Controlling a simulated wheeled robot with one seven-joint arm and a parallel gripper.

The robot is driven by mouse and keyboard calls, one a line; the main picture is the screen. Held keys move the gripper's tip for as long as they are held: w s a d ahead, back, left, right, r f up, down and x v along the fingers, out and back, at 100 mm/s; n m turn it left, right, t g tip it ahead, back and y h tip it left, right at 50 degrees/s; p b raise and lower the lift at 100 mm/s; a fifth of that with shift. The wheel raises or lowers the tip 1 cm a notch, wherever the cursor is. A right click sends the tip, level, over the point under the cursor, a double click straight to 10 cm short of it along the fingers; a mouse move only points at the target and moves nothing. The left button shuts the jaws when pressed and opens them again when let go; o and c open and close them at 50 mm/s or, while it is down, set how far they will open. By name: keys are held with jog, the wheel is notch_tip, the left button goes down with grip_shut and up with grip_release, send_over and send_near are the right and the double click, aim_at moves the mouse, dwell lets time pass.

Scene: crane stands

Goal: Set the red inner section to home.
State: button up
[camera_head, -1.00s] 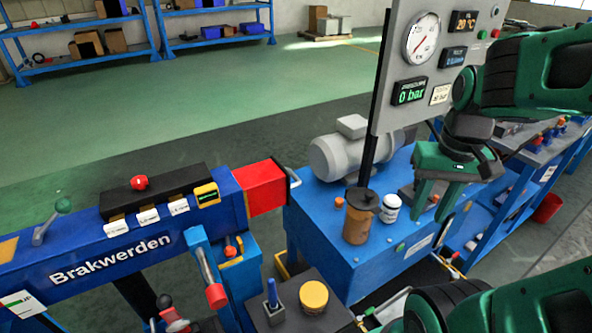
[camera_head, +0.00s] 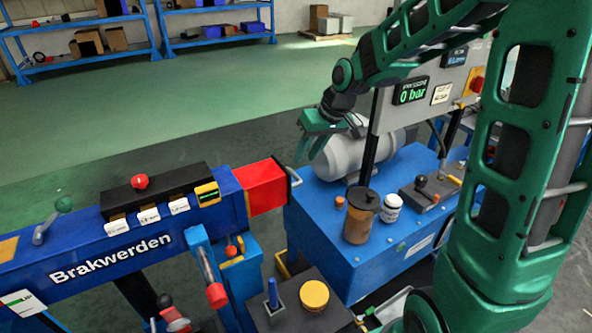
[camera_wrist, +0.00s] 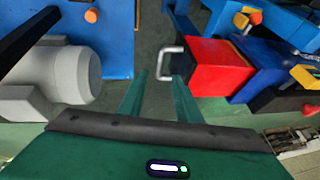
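The red inner section (camera_head: 265,187) sticks out a short way from the right end of the blue beam (camera_head: 120,248) marked Brakwerden. A grey metal handle (camera_head: 294,177) is on its end face. In the wrist view the red section (camera_wrist: 217,67) lies right of centre and its handle (camera_wrist: 170,66) lies just beyond my fingertips. My green gripper (camera_head: 309,160) is above and close to the handle, with the fingers pointing down. In the wrist view my gripper (camera_wrist: 160,80) is open, with a gap between the fingers and nothing held.
A grey motor (camera_head: 350,152) stands close to the right of my gripper on the blue power unit (camera_head: 325,200). A brown canister (camera_head: 358,222) and white jar (camera_head: 391,208) stand on it. A black lever box (camera_head: 155,190) sits on the beam. Open floor lies behind.

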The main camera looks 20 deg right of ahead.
jog(key=x, duration=0.7)
jog(key=shift+f, duration=0.35)
grip_shut()
